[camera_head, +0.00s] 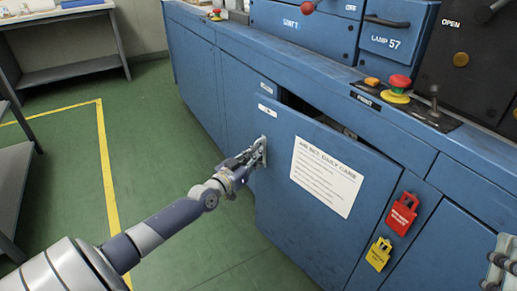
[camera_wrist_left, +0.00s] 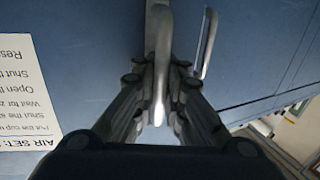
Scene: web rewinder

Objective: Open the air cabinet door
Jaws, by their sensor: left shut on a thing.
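The air cabinet door (camera_head: 282,207) is a blue panel with a white printed notice (camera_head: 327,176). It stands ajar, its left edge swung out from the cabinet front, with a dark gap (camera_head: 292,100) behind its top edge. My left gripper (camera_head: 258,154) is shut on the metal door handle (camera_head: 263,143) near the door's left edge. In the left wrist view the fingers (camera_wrist_left: 160,100) close around the upright handle bar (camera_wrist_left: 158,45). Part of what looks like my right gripper (camera_head: 499,265) shows at the lower right edge; its fingers are cut off.
A red tag (camera_head: 402,214) and a yellow tag (camera_head: 378,253) hang on the cabinet front right of the door. A red stop button (camera_head: 398,86) sits on the ledge above. Open green floor (camera_head: 165,150) lies left of the door; a grey bench (camera_head: 70,72) stands beyond.

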